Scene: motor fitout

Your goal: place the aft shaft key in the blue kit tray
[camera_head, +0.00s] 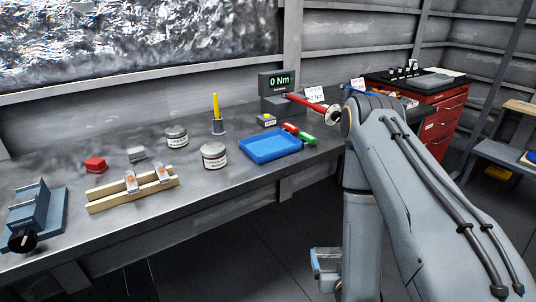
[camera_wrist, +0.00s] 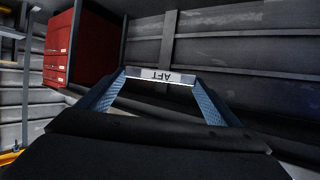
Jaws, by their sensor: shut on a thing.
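The aft shaft key (camera_wrist: 172,77) is a small grey bar marked AFT, its lettering upside down in the wrist view. My gripper (camera_wrist: 160,79) is shut on it, with one blue finger at each end of the bar. The blue kit tray (camera_head: 270,147) lies on the bench in the head view and looks empty. My arm reaches past the right side of the tray in that view. The tray does not show in the wrist view.
A torque tester (camera_head: 277,84) with a red-handled wrench (camera_head: 309,102) stands behind. A labelled jar (camera_head: 214,156) is left of the tray; a wooden rack (camera_head: 133,188) holds two labelled pieces. A red cabinet (camera_head: 440,125) stands right.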

